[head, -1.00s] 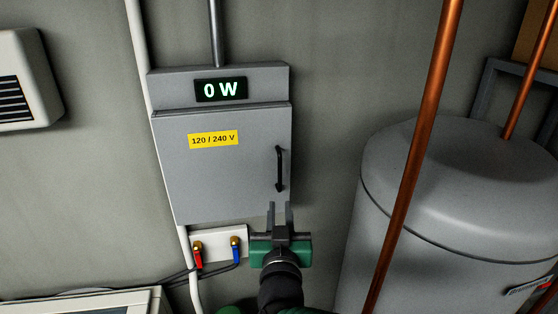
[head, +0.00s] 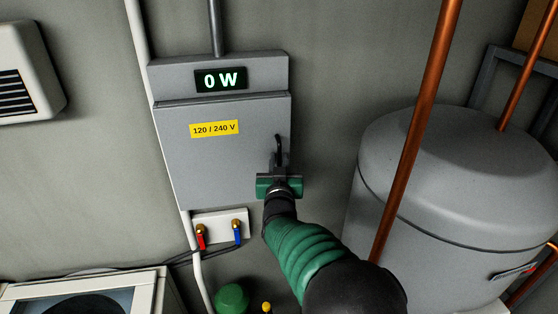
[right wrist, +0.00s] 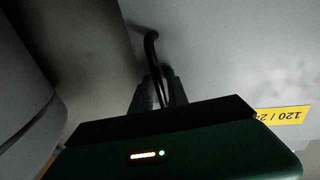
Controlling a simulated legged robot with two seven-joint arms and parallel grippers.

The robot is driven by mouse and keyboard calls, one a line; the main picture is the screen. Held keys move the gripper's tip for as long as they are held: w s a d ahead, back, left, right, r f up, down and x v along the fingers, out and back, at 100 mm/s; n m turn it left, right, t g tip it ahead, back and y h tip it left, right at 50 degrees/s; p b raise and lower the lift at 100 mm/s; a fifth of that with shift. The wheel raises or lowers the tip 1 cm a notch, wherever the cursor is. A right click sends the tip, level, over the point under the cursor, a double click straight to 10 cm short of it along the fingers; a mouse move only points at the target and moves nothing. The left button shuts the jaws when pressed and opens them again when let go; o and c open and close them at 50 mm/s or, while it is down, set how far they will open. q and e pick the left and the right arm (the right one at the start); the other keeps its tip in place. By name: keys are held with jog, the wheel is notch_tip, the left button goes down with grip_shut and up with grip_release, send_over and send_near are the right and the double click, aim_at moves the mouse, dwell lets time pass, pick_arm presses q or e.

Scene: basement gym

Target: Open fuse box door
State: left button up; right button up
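The grey fuse box (head: 276,72) hangs on the wall with a lit "0 W" display at its top. Its door (head: 220,165) is shut and carries a yellow "120 / 240 V" label (head: 214,129). A black bar handle (head: 278,147) is at the door's right side; its lower part is hidden by my right gripper (head: 279,161). In the right wrist view, the handle (right wrist: 151,48) runs down between the fingers of my right gripper (right wrist: 158,92). Whether the fingers press on it is too dark to tell. My left gripper is out of view.
A copper pipe (head: 420,120) and a large grey tank (head: 440,200) stand right of the box. A white panel with red and blue valves (head: 222,225) is below it. A white appliance (head: 140,290) and a green rounded object (head: 232,298) are lower down.

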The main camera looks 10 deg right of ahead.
grip_shut()
dwell(1.3)
